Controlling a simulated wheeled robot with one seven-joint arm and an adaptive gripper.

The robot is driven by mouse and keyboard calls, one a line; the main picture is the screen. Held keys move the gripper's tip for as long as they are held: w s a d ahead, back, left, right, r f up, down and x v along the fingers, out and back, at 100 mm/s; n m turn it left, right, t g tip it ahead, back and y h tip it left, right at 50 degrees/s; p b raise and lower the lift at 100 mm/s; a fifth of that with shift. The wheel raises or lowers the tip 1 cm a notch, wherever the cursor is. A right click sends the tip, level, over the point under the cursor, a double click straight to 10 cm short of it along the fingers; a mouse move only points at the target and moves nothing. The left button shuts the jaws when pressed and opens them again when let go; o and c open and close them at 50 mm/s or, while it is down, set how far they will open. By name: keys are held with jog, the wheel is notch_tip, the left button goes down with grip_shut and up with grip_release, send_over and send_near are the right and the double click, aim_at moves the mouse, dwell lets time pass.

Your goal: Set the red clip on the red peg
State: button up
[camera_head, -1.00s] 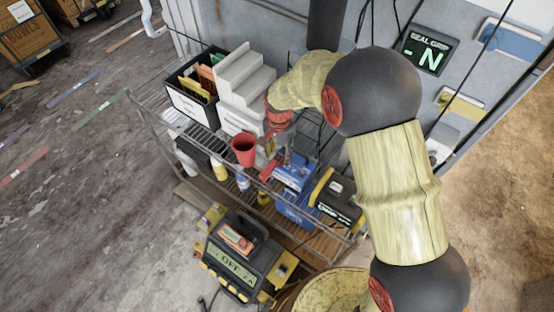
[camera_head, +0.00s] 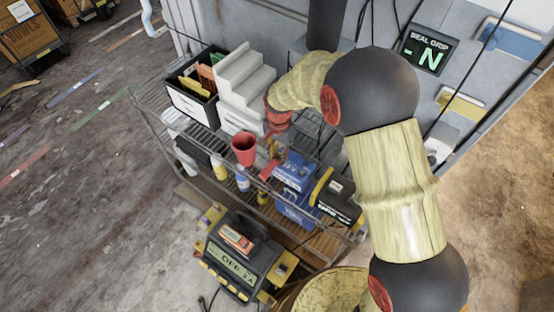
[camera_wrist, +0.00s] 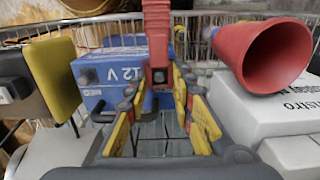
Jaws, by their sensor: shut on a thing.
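My gripper (camera_wrist: 160,95) has yellow-padded fingers and is shut on the red clip (camera_wrist: 157,38), which stands out beyond the fingertips in the wrist view. In the head view the red clip (camera_head: 268,169) shows as a small red piece between the red cup and the blue battery, at shelf height. My gripper (camera_head: 272,150) is partly hidden there by my own wrist. I cannot make out the red peg with certainty in either view.
A blue 12 V battery (camera_head: 296,172) stands beside the gripper, and it also shows in the wrist view (camera_wrist: 108,78). A flared red cup (camera_head: 244,150) stands close on the other side. A black-and-yellow charger (camera_head: 238,262) reading OFF sits below the wire shelf.

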aim_at(268, 165)
grip_shut()
jog(key=shift+r, duration=0.15)
jog(key=shift+r, duration=0.55)
jog(key=s+a+r, duration=0.4)
jog(key=s+r, duration=0.1)
jog(key=r, duration=0.3)
jog(key=s+a+r+p, duration=0.1)
jog(key=s+a+r, duration=0.3)
jog(key=s+r, duration=0.2)
jog(key=shift+s+r, duration=0.15)
jog(key=shift+r, duration=0.7)
jog(key=shift+a, duration=0.1)
